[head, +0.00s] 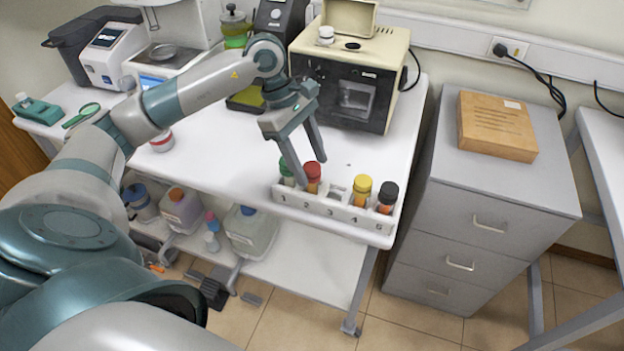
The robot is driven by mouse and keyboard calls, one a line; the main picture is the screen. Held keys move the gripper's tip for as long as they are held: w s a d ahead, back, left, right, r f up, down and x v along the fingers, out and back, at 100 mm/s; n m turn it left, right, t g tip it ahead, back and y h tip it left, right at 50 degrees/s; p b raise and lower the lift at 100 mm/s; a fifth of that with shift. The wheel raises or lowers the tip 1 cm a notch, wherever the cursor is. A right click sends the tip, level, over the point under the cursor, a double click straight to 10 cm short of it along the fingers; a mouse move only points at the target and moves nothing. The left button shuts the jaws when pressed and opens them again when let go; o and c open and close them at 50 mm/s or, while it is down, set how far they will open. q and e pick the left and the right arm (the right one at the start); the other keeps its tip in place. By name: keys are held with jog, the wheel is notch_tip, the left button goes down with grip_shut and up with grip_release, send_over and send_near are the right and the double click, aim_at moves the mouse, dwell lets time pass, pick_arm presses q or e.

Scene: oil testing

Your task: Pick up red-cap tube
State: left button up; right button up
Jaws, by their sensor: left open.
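The red-cap tube (313,176) stands upright in a white numbered rack (345,212) at the front right edge of the white table. A green-cap tube (287,170) stands to its left, partly hidden by a finger. An empty space is to its right, then a yellow-cap tube (361,190) and a black-cap tube (387,196). My left gripper (311,166) is open and empty, pointing down at the red-cap tube. One finger shows in front of the green-cap tube, the other above and behind the red cap. Contact with the tubes cannot be told.
A beige and black machine (345,95) stands behind the rack. A grey drawer cabinet (495,180) with a wooden box (495,125) is at the right. Bottles and containers sit on the shelf below. The tabletop left of the rack is mostly clear.

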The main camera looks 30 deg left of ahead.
pick_arm(q)
jog(key=shift+c, duration=0.7)
grip_shut()
jog(key=shift+r, duration=0.2)
jog(key=shift+r+b, duration=0.4)
jog(key=shift+r, duration=0.2)
notch_tip(320, 180, up, 7)
jog(key=shift+f+b, duration=0.1)
jog(key=shift+b, duration=0.95)
jog(key=shift+r, duration=0.85)
